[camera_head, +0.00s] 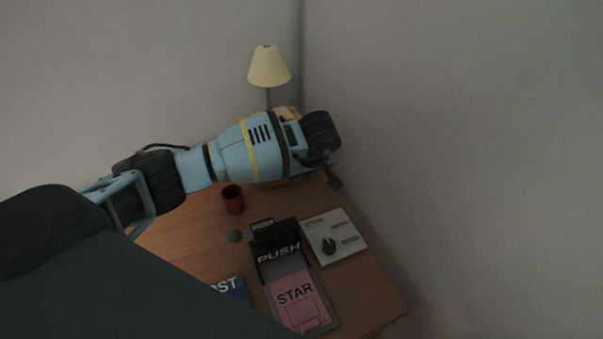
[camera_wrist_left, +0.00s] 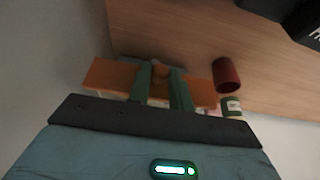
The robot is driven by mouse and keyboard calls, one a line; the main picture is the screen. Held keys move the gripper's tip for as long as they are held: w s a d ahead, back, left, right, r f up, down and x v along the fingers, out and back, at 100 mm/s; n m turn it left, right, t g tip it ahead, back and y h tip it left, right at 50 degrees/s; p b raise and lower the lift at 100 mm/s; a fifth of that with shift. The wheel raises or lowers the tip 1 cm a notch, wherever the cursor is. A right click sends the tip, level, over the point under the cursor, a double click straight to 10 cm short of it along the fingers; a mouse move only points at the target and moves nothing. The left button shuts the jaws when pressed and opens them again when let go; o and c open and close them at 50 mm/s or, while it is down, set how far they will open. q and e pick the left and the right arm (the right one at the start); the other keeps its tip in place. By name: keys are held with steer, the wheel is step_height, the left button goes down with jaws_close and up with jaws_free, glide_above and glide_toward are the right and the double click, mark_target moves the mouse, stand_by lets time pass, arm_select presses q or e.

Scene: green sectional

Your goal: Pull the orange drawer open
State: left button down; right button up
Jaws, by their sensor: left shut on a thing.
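The orange drawer (camera_wrist_left: 108,75) shows in the left wrist view as an orange strip on both sides of my fingers. Its round orange knob (camera_wrist_left: 160,70) sits between the two green fingers. My left gripper (camera_wrist_left: 162,86) is shut on this knob. In the head view my left arm reaches across the desk to its far corner, and my left gripper (camera_head: 333,178) points down there. The arm hides most of the drawer unit (camera_head: 288,112); only yellow-orange parts show around it. How far the drawer stands out cannot be told. My right gripper is not in view.
A red cup (camera_head: 232,199) stands on the wooden desk (camera_head: 190,235), near my arm. A lamp (camera_head: 268,68) stands behind. A PUSH device (camera_head: 278,255) with a pink STAR card, a blue card (camera_head: 232,290) and a pale dial panel (camera_head: 334,237) lie in front. Walls close the corner.

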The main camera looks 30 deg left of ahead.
arm_select(q)
steer(key=c, duration=1.3)
jaws_free()
steer(key=shift+o, duration=0.2)
steer(key=v, duration=0.8)
steer(key=shift+a, duration=0.1)
